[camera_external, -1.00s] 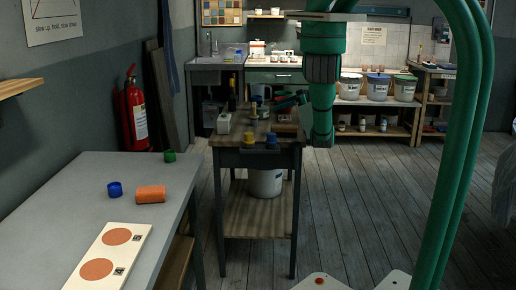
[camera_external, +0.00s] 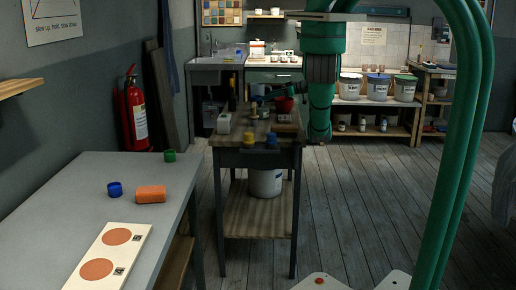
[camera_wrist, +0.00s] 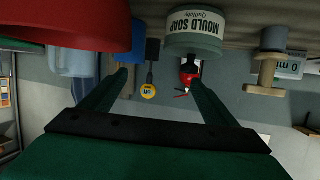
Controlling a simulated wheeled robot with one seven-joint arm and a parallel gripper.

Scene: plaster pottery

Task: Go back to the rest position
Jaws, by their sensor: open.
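My gripper (camera_wrist: 160,75) is open, its two dark green fingers spread and with nothing visible between them in the wrist view. In the external view my green arm hangs to the right of a narrow wooden-topped stand (camera_external: 228,136). My gripper reaches left from it over the back of the stand, too small to make out clearly. A red container (camera_external: 284,104) is beside it, and a large red rim (camera_wrist: 65,25) shows close by in the upside-down wrist view. A "Mould Soap" jar (camera_wrist: 194,34) and a wooden spool-shaped tool (camera_wrist: 266,72) are beyond the fingers.
A fire extinguisher (camera_external: 134,112) hangs behind.

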